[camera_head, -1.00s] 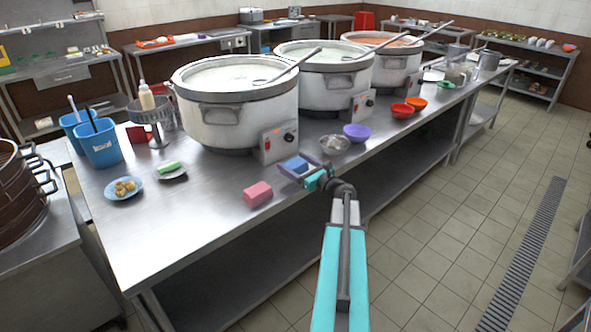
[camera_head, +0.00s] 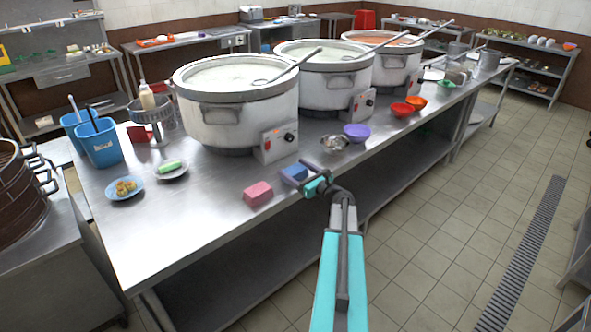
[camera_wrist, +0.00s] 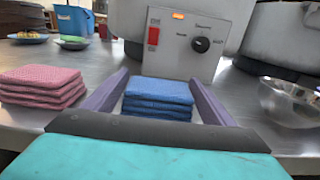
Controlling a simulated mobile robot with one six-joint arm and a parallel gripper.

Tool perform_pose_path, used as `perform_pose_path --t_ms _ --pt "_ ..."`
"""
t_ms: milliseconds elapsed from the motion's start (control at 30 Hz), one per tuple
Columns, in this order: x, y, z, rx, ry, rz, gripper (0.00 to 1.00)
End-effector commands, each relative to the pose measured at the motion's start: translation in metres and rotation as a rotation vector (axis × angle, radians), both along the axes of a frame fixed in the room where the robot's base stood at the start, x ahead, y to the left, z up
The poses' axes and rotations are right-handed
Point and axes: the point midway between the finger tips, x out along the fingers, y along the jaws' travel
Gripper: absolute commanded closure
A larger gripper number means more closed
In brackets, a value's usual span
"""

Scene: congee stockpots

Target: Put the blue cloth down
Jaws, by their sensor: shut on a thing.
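The blue cloth (camera_wrist: 158,97) is a folded stack between the two purple fingers of my gripper (camera_wrist: 158,98) in the wrist view. In the head view the blue cloth (camera_head: 293,174) is at the front edge of the steel table (camera_head: 200,205), just right of the pink cloth. My gripper (camera_head: 301,176) is shut on it there. The cloth looks level and at or very near the tabletop; whether it touches I cannot tell. Part of it is hidden behind the gripper in the head view.
A folded pink cloth (camera_head: 258,194) lies close on the left, also in the wrist view (camera_wrist: 43,86). A metal bowl (camera_head: 335,144) and a purple bowl (camera_head: 357,132) stand to the right. A large pot (camera_head: 236,120) with a control box (camera_head: 277,143) stands behind.

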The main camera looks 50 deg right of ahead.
Motion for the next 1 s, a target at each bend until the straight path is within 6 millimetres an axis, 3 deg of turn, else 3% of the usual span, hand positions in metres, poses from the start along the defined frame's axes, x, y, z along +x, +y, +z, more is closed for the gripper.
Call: perform_pose_path --t_ms 433,467,567,1000 --pt "-0.0003 -0.0002 -0.0045 0.001 -0.001 0.000 0.48" --pt "-0.0003 -0.0002 -0.0045 0.001 0.000 0.000 0.21" --pt "-0.0003 -0.0002 -0.0038 0.001 0.000 -0.001 0.04" --pt "-0.0005 -0.0005 -0.0007 0.001 0.000 -0.001 0.04"
